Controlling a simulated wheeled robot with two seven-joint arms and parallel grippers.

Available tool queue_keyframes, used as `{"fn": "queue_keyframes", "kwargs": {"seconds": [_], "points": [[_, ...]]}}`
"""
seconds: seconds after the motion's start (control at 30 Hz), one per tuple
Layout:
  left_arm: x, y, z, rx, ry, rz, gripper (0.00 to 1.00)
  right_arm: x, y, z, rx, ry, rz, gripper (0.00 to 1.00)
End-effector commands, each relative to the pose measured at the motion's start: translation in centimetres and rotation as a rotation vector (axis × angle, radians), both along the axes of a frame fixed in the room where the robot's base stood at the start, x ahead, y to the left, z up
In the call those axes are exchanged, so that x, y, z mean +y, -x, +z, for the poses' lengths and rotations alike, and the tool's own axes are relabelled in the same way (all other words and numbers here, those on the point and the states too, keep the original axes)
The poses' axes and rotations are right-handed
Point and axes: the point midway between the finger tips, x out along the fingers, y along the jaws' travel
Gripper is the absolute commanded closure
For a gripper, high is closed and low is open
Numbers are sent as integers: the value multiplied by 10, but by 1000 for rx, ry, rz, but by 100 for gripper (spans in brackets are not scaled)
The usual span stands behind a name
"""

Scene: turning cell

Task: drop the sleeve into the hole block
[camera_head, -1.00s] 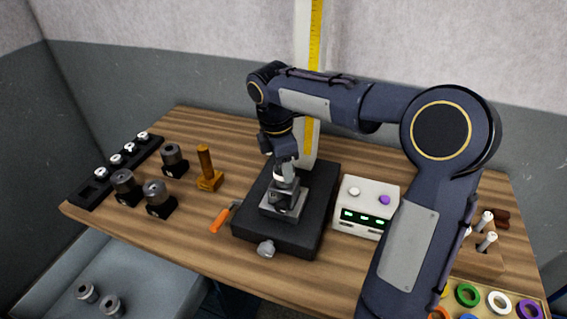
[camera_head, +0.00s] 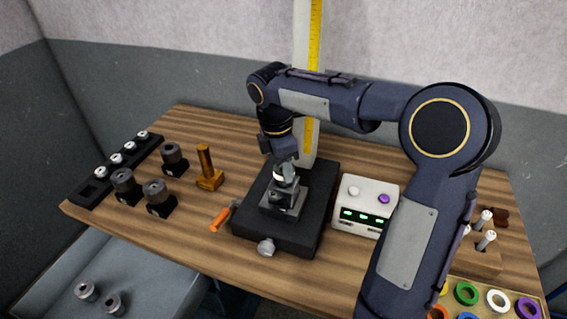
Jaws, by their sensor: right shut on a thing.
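My right gripper (camera_head: 284,187) points down over the black base plate (camera_head: 251,227), at a grey metal block (camera_head: 292,213) on that plate. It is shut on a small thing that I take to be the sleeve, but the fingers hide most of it. I cannot tell whether it is inside the block's hole or just above it. Other grey metal cylinders stand on black blocks at the left of the table, one of them at the front (camera_head: 155,190). My left gripper is not in view.
A white tape-marked column (camera_head: 301,30) rises behind the plate. A white control box (camera_head: 362,205) stands right of it. An orange-handled tool (camera_head: 219,220) and a brass stand (camera_head: 207,172) are on the left. A tray of coloured rings (camera_head: 467,293) sits front right.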

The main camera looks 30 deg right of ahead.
Motion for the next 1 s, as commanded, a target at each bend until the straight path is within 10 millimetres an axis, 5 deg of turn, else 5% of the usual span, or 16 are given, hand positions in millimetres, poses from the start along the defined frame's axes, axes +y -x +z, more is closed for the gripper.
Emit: {"fn": "queue_keyframes", "kwargs": {"seconds": [1.0], "points": [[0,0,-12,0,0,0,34,0,0,-20,-1,0,0,93]]}}
